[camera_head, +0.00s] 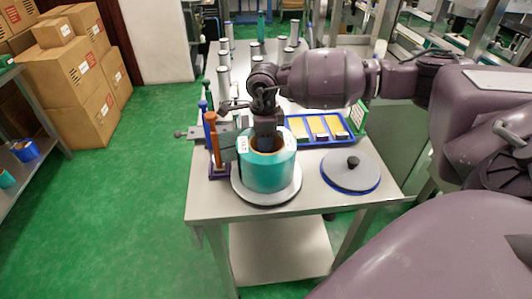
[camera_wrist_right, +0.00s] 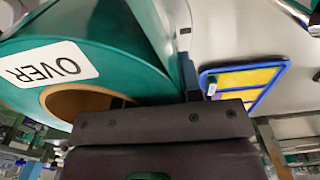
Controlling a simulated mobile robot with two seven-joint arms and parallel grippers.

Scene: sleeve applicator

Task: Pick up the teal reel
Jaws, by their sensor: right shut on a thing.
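The teal reel (camera_head: 266,172) is a thick roll with a brown core and white labels. It stands over a round white plate (camera_head: 267,197) at the front left of the table; I cannot tell whether it touches the plate. My right gripper (camera_head: 267,143) reaches down to the reel's upper side and is shut on its wall. In the right wrist view the reel (camera_wrist_right: 100,25) fills the upper left, with a label reading "OVER" and its brown core. The gripper (camera_wrist_right: 160,100) shows at the reel's edge there; its fingertips are largely hidden. My left gripper is not in view.
A grey disc with a black knob and blue rim (camera_head: 350,171) lies to the right of the reel. A blue tray with yellow pieces (camera_head: 320,142) is behind it. Upright orange and blue handles (camera_head: 211,132) stand close at left. Several grey cylinders stand further back.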

